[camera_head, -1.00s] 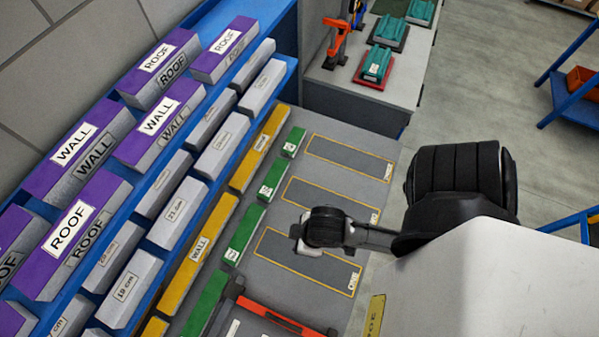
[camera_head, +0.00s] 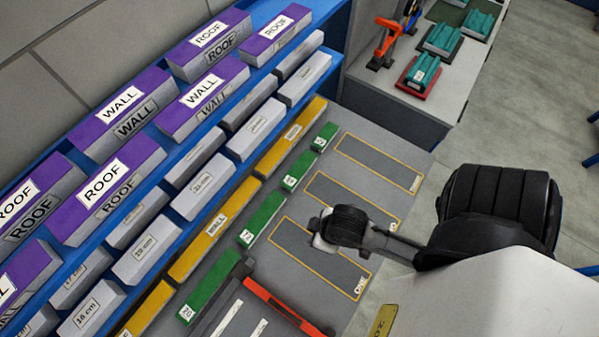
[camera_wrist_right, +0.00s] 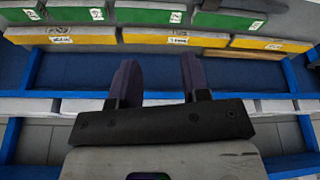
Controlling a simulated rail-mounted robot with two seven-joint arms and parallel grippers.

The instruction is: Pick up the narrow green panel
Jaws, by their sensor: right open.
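Several green panels of different lengths lie in a row along the bench's left edge in the head view. The smallest green panel (camera_head: 325,136) is at the far end, a short one (camera_head: 297,169) follows, then longer ones (camera_head: 262,217) and (camera_head: 207,290) nearer me. In the right wrist view, green panels (camera_wrist_right: 150,17) line the top edge, partly cut off. My right gripper (camera_wrist_right: 158,80) is open and empty, its fingers over the blue rack below the yellow panels. In the head view its arm reaches in from the right above the bench. My left gripper is not in view.
Yellow panels (camera_head: 209,235) lie beside the green row, with grey and purple labelled blocks (camera_head: 123,110) on the blue rack further left. A red-orange bar tool (camera_head: 285,306) lies on the near bench. The grey bench (camera_head: 375,137) has outlined rectangular slots.

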